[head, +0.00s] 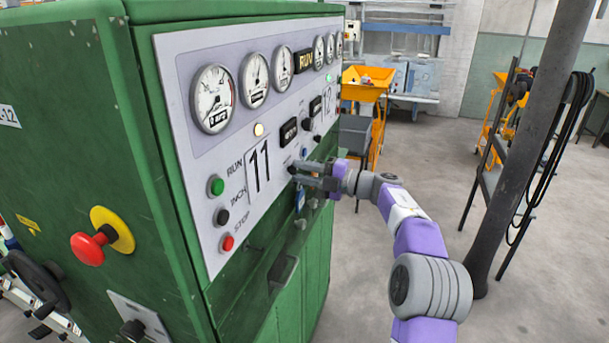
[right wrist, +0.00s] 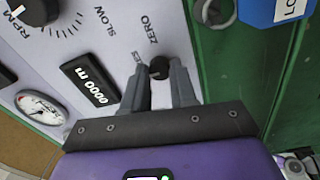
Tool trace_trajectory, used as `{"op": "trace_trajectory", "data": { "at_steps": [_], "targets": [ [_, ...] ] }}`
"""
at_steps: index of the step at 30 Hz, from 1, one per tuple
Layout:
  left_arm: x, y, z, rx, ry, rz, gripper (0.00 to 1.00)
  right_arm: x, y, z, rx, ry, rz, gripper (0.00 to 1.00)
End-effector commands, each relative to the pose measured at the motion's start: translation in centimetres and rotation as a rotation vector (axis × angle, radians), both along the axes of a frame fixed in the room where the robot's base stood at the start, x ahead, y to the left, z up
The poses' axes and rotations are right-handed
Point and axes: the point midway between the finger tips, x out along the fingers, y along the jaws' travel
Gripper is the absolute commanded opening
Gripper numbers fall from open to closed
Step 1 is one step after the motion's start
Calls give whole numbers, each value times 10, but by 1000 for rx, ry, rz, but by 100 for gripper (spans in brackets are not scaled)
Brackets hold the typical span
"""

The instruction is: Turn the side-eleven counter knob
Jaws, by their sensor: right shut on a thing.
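The side-eleven panel (head: 212,165) is a pale plate on the green cabinet, marked with a large 11. Its counter window (head: 288,131) is black; in the right wrist view the counter (right wrist: 92,82) reads 0000 m. The small black counter knob (right wrist: 159,67) sits beside the word ZERO. My right gripper (head: 294,172) is at the panel below the counter window. In the right wrist view its two grey fingers (right wrist: 158,76) stand on either side of the knob, shut on it. The fingers hide most of the knob in the head view. My left gripper is not in view.
Green (head: 216,186), black and red push buttons (head: 227,243) line the panel's left part. A red emergency stop (head: 88,248) juts from the cabinet's near side. A blue tag (right wrist: 262,10) hangs close to the gripper. Open floor lies right of the cabinet, with a dark post (head: 530,150).

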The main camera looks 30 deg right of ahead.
Motion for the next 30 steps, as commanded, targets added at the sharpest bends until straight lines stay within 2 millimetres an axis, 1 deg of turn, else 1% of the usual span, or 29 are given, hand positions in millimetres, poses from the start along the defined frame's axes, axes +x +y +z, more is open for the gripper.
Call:
{"op": "trace_trajectory", "data": {
  "at_steps": [15,16,20,21,30],
  "targets": [
    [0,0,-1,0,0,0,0,0,0,0,-14,-11,0,0],
    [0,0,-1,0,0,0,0,0,0,0,-14,-11,0,31],
    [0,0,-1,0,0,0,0,0,0,0,-13,-11,0,51],
    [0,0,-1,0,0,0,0,0,0,0,-13,-11,0,52],
    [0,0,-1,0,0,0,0,-3,-3,0,-13,-11,-1,52]
  ]
}}
